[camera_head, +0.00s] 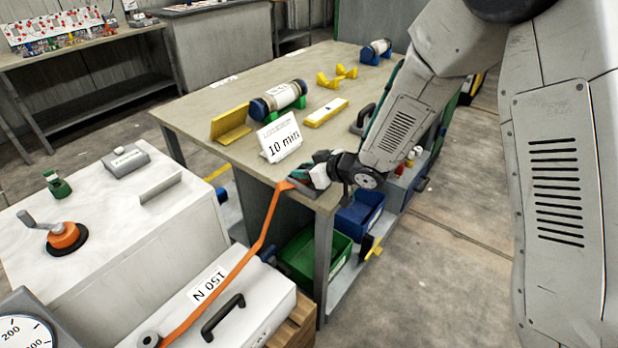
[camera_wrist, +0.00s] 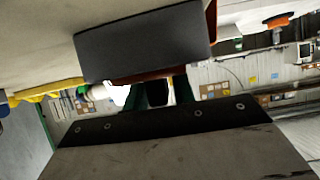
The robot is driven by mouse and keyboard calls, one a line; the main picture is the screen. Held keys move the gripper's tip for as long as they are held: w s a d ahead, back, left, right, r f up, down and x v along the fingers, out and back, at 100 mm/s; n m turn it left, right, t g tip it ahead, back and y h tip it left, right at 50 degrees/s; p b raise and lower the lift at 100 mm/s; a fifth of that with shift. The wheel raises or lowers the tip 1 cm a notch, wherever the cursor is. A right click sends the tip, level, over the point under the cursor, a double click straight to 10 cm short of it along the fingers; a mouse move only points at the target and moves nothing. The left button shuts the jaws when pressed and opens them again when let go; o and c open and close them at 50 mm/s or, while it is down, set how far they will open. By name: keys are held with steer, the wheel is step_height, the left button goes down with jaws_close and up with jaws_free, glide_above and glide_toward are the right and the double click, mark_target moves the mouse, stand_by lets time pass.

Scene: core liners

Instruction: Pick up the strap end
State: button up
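The orange strap (camera_head: 262,235) runs from the white box marked 150 N up to the near corner of the workbench. Its upper end (camera_head: 287,185) lies at the bench edge, beside a grey block (camera_head: 318,179). My gripper (camera_head: 318,163) is low over that corner, right next to the strap end. In the wrist view a dark grey block (camera_wrist: 145,43) is close in front of my gripper (camera_wrist: 158,92), with orange strap (camera_wrist: 212,16) showing at its edge. The fingers are partly hidden, and I cannot tell whether they hold anything.
A sign reading 10 min (camera_head: 281,138) stands near the gripper on the bench (camera_head: 190,112). A yellow bracket (camera_head: 230,124), a core tube (camera_head: 280,99) and a yellow-white bar (camera_head: 326,112) lie behind. Green (camera_head: 318,262) and blue (camera_head: 360,214) bins sit below.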

steer(key=shift+a, duration=0.1)
jaws_close()
